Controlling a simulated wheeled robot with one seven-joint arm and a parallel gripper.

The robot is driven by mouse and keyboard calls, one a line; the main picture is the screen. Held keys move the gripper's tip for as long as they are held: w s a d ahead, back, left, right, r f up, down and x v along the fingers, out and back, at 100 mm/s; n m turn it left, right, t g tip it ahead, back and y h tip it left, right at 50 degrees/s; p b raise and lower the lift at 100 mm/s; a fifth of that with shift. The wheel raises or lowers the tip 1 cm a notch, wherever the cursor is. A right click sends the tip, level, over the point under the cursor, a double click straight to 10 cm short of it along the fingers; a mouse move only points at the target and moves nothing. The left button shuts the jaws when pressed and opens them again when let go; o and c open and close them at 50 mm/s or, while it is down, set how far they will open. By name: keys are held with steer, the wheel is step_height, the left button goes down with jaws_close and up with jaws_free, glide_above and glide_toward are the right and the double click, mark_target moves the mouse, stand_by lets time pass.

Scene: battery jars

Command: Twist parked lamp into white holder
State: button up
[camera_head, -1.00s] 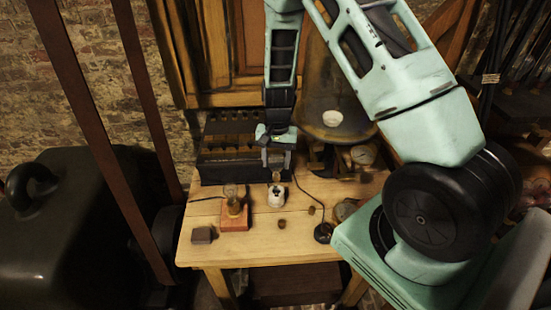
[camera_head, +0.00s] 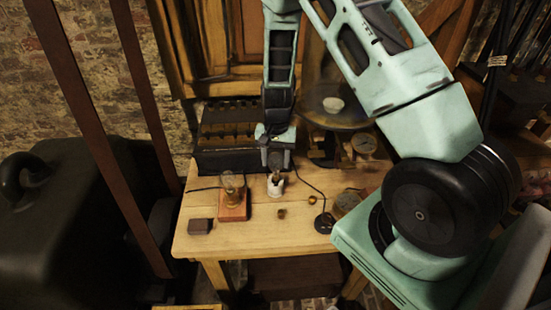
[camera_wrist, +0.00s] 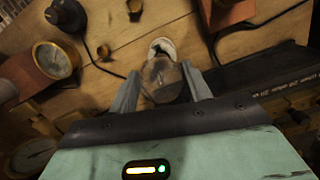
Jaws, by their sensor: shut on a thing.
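My gripper (camera_head: 278,168) points down over the table and is shut on a glass lamp (camera_wrist: 163,80). In the wrist view the lamp sits between the two grey fingers (camera_wrist: 160,88). The white holder (camera_head: 275,188) stands on the table directly below my gripper. It also shows in the wrist view (camera_wrist: 160,45), partly covered by the lamp. The lamp's lower end is at the holder's mouth in the head view; I cannot tell whether it is seated in it.
Another lamp (camera_head: 231,184) stands on a red-brown block (camera_head: 233,209) left of the holder. A dark block (camera_head: 200,226), small brass pieces (camera_head: 281,213) and a black knob-like object (camera_head: 324,222) with a cable lie nearby. A dark rack (camera_head: 228,160) stands behind. The table front (camera_head: 250,244) is clear.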

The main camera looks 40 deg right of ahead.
steer(key=shift+f+b, duration=0.85)
steer(key=shift+f, duration=0.35)
stand_by(1.0)
steer(key=m, duration=0.3)
steer(key=shift+m+p, duration=0.3)
steer(key=m, duration=0.3)
steer(key=shift+t, duration=0.3)
